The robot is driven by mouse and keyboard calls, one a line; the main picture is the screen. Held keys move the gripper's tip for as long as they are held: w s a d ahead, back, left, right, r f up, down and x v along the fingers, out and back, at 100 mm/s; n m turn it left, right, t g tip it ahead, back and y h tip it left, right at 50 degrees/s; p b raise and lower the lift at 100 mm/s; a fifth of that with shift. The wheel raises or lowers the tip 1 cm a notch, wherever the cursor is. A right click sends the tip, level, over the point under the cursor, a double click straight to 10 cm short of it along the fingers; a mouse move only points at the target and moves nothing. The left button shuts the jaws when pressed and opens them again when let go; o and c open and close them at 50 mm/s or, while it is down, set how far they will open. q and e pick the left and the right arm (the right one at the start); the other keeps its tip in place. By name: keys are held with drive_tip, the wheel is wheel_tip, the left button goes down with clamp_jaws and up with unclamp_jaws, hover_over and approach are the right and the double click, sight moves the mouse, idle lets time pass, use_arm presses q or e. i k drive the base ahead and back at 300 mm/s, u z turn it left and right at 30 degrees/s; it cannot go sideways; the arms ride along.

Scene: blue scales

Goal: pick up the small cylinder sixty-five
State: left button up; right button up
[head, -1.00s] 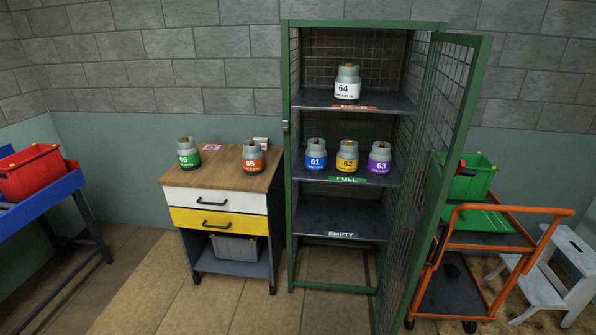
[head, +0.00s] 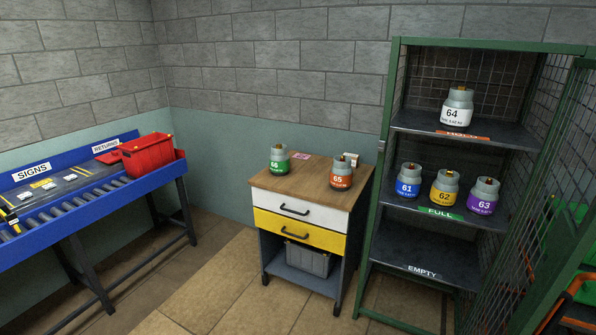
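The small cylinder sixty-five (head: 342,173) is grey with an orange-red band marked 65. It stands upright on the right part of the wooden top of a drawer cabinet (head: 300,187). The small cylinder sixty-six (head: 279,160), with a green band, stands upright to its left on the same top, apart from it. Neither of my grippers shows in the head view.
A green mesh cage (head: 392,135) with an open door stands right of the cabinet. It holds cylinder 64 (head: 457,108) above cylinders 61 (head: 408,182), 62 (head: 445,190) and 63 (head: 483,197). A blue roller bench (head: 60,225) with a red bin (head: 147,157) is at left. Floor before the cabinet is clear.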

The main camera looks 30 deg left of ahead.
sight(341, 173)
drive_tip(key=u, duration=0.65)
drive_tip(key=i, duration=1.55)
drive_tip(key=z, duration=0.95)
drive_tip(key=i, duration=0.4)
drive_tip(key=z, duration=0.4)
